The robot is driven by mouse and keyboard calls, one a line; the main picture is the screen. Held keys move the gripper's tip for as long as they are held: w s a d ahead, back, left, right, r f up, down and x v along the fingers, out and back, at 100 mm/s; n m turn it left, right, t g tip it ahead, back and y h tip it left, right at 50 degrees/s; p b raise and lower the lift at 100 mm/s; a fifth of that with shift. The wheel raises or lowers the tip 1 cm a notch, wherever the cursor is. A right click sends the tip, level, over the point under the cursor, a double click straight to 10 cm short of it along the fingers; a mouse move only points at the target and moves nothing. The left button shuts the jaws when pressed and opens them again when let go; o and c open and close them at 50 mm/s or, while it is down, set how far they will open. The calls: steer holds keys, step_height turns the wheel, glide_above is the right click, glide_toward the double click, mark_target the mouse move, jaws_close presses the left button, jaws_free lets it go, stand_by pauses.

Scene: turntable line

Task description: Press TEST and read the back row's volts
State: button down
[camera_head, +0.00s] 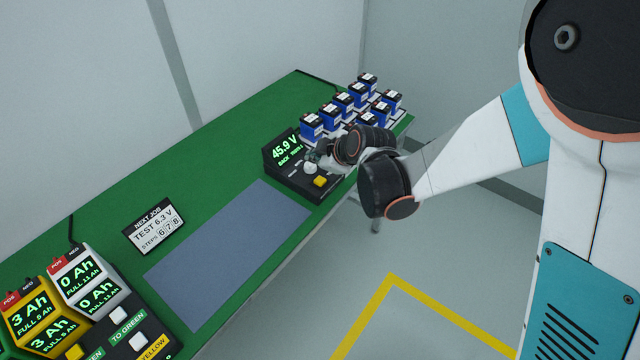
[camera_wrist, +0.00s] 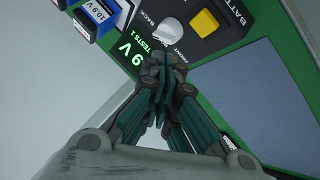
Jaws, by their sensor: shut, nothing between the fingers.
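The tester (camera_head: 287,180) is a dark box on the green bench. Its lit display (camera_head: 287,149) reads 45.9 V, with smaller text below that looks like BACK and TESTS 1. A white knob (camera_head: 310,168) stands between the labels BACK and FRONT, which show in the wrist view. A yellow button (camera_head: 320,181) is beside the knob and also shows in the wrist view (camera_wrist: 205,22). My gripper (camera_wrist: 162,68) is shut and empty, over the tester's display side near the knob. It hides part of the display in the wrist view. Several blue batteries (camera_head: 331,117) stand in rows behind the tester.
A grey-blue mat (camera_head: 228,255) lies bare on the bench (camera_head: 175,185). A job sign (camera_head: 153,227) reads TEST 6.3 V, steps 6 7 8. At the front left are yellow and white units (camera_head: 83,277) with Ah displays and a button panel (camera_head: 130,325).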

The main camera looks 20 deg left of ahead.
mark_target(318, 181)
steer(key=shift+f+b, duration=1.5)
steer(key=shift+f, duration=0.85)
steer(key=shift+f+b, duration=0.4)
steer(key=shift+f+b, duration=0.4)
steer(key=shift+r, duration=0.1)
stand_by(0.3)
steer(key=shift+r+p, duration=0.55)
steer(key=shift+r, duration=0.2)
steer(key=shift+r, duration=0.1)
steer(key=shift+r+p, duration=1.7)
steer(key=shift+r, duration=0.8)
